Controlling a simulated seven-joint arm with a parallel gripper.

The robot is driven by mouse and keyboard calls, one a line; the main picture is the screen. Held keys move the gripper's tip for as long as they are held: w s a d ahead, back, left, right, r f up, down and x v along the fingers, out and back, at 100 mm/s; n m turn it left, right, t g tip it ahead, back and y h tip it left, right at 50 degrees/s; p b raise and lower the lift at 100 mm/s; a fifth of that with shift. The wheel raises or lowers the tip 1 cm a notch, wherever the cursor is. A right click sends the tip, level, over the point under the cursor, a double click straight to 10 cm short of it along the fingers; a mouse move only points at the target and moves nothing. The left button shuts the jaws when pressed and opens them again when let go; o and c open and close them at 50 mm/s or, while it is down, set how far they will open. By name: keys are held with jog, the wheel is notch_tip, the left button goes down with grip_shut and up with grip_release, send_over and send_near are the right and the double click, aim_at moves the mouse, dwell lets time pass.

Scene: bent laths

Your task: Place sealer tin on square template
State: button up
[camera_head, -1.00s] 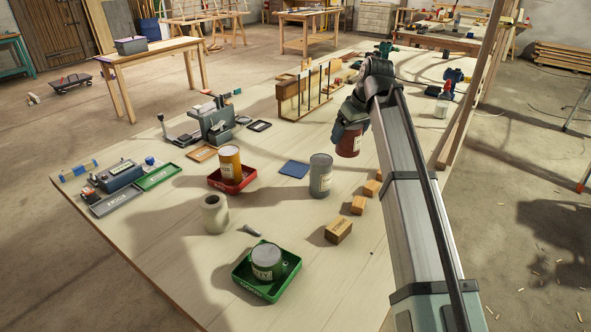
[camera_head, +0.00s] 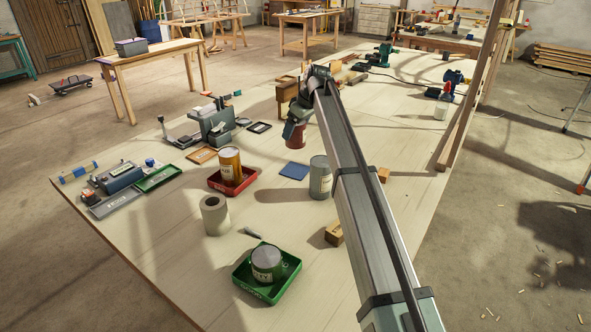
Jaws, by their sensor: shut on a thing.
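My gripper (camera_head: 297,118) is shut on a dark red tin (camera_head: 295,137), held upright at the middle of the bench. Its label is too small to read, so I cannot tell by name that it is the sealer tin. A flat blue square (camera_head: 294,170), which looks like the square template, lies bare on the bench. In the picture the tin is just above the blue square, apart from it. How high the tin hangs is hard to tell. A grey tin (camera_head: 319,180) stands right of the square, partly hidden by my arm.
An orange tin (camera_head: 230,160) stands in a red tray (camera_head: 218,185) left of the square. A green tray (camera_head: 283,287) at the front holds another grey tin (camera_head: 266,262). A pale hollow cylinder (camera_head: 214,217) stands between. A wooden block (camera_head: 333,234) is beside my arm.

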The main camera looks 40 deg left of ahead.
aim_at(304, 135)
jog(key=shift+f, duration=5.15)
jog(key=shift+f, duration=0.2)
jog(key=o, duration=1.1)
jog(key=shift+o, duration=0.2)
jog(key=v, duration=1.2)
jog(key=shift+r, duration=0.25)
